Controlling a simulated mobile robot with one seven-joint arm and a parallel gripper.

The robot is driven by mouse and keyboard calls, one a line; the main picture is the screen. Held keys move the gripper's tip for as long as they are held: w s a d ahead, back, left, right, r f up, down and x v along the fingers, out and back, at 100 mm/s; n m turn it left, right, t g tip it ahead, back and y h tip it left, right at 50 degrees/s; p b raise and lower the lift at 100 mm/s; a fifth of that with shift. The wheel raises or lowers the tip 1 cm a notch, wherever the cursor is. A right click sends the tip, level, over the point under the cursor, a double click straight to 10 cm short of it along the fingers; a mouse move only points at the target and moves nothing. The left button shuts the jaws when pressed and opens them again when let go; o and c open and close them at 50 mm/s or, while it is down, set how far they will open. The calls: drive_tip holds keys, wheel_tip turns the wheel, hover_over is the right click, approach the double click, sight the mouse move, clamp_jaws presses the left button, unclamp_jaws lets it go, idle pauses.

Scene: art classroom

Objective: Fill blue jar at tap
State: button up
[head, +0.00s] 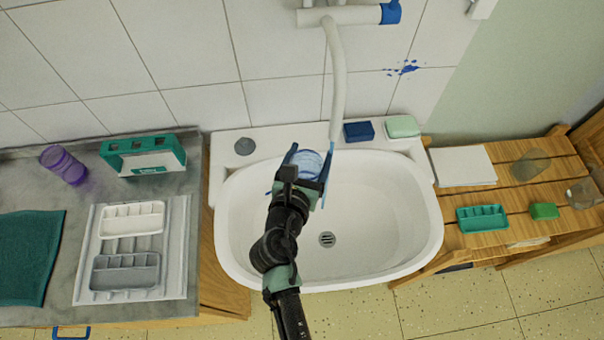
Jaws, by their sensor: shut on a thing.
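The blue jar (309,162) is held over the back left part of the white sink basin (400,220). My gripper (308,158) is shut on it, with one finger on each side. The jar is partly hidden by my wrist, so I cannot tell its water level or exact tilt. The tap's white spout (337,85) curves down from the wall and ends just right of the jar's rim, close to the right finger. The tap's blue handle (391,12) is at the top. I cannot make out a water stream.
A dark blue block (358,131) and a pale green soap (403,126) sit on the sink's back ledge. A counter with a purple cup (63,165) and trays (132,220) is left. A wooden slatted bench (500,200) is right. The basin around the drain (327,239) is clear.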

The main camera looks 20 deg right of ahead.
drive_tip(key=w+d+p, duration=0.1)
drive_tip(key=d+p, duration=0.1)
drive_tip(key=d, duration=0.4)
drive_tip(key=shift+w, duration=0.2)
drive_tip(key=shift+d, duration=0.1)
idle(7.1)
